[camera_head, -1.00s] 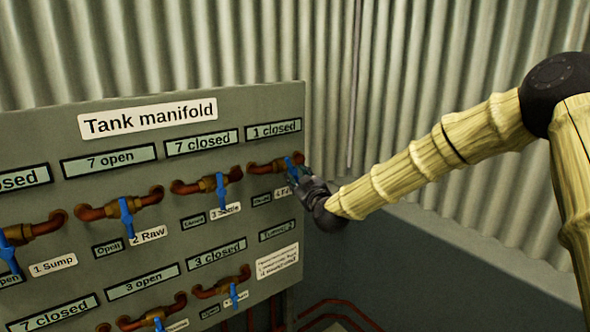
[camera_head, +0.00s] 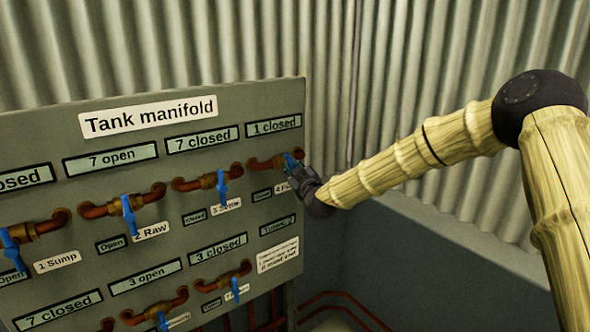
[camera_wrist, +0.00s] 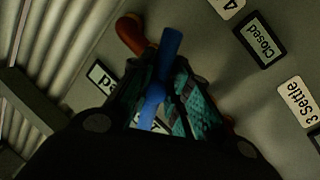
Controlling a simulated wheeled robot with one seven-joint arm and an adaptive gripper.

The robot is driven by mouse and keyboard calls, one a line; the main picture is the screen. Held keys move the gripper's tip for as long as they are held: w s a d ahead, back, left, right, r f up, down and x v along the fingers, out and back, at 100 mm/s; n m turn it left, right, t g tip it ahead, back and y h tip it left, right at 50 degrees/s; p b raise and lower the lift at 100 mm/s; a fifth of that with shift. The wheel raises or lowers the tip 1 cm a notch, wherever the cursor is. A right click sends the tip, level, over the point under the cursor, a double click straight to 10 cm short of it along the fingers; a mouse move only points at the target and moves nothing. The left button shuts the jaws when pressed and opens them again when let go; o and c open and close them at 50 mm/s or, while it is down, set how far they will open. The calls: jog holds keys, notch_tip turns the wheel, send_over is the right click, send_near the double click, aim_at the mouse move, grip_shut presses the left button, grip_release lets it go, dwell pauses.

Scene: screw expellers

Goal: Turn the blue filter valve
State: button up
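The panel labelled "Tank manifold" (camera_head: 150,113) carries several copper pipe valves with blue handles. My gripper (camera_head: 297,170) is at the upper-right valve, under the "1 closed" display (camera_head: 273,127). That valve's blue handle (camera_head: 289,160) is partly hidden by my gripper; its label begins with 4, and the rest is covered. In the wrist view the blue handle (camera_wrist: 171,45) runs between the two teal-padded fingers (camera_wrist: 163,85), which close in on it from both sides near their tips. Its copper pipe (camera_wrist: 131,33) shows behind the left finger.
Neighbouring valves are "3 Settle" (camera_head: 222,187), "2 Raw" (camera_head: 128,215) and "1 Sump" (camera_head: 11,248), with a lower row beneath. A corrugated wall (camera_head: 420,90) stands behind. Red pipes (camera_head: 345,300) run low, right of the panel.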

jog(key=shift+d, duration=0.1)
grip_shut()
jog(key=shift+b, duration=0.35)
jog(key=m+b, duration=0.2)
jog(key=shift+m+g, duration=0.3)
jog(key=shift+g, duration=0.1)
jog(key=shift+r+m+g+b, duration=0.25)
jog(key=shift+m+g+b, duration=0.15)
jog(key=shift+m+b, duration=0.7)
jog(key=shift+p, duration=0.3)
jog(key=o, duration=0.7)
grip_release()
jog(key=shift+w+d, duration=0.1)
jog(key=shift+d, duration=0.05)
jog(key=shift+f, duration=0.1)
